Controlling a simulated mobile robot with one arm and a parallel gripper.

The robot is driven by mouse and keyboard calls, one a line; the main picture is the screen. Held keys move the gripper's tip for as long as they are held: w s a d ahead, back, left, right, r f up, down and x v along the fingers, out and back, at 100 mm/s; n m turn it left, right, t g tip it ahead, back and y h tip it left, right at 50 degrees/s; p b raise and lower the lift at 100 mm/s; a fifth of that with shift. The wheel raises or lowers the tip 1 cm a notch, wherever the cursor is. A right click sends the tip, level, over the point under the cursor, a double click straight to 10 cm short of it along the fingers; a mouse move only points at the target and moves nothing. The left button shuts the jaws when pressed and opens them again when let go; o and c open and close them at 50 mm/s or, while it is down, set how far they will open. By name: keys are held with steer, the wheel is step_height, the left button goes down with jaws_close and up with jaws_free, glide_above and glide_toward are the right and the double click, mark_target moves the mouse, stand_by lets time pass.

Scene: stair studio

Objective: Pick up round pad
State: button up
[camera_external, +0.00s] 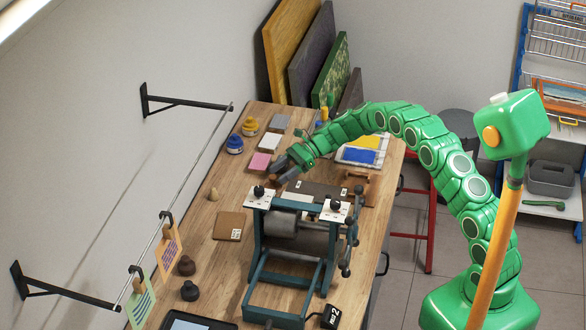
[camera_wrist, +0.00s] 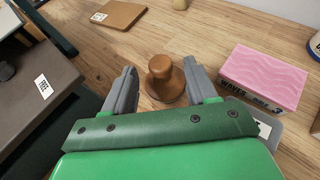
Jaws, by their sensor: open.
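A brown wooden round pad (camera_wrist: 163,84), with a knob on top and a wide round base, stands upright on the wooden table in the wrist view. My gripper (camera_wrist: 161,70) is open, with one grey finger on each side of the pad. A small gap shows between the pad and each finger. In the external view my gripper (camera_external: 277,173) is low over the table, beside the pink block, and it mostly hides the pad there.
A pink block (camera_wrist: 262,76) lies close to the right finger. A dark press (camera_external: 290,240) stands close in front. A brown plate (camera_external: 228,226) and a small pale wooden knob (camera_external: 213,195) lie left of the press. Blue and yellow jars (camera_external: 235,144) stand behind.

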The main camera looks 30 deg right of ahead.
mark_target(275, 176)
steer(key=x, duration=0.3)
steer(key=shift+a+f, duration=0.1)
steer(key=shift+a, duration=0.2)
jaws_close()
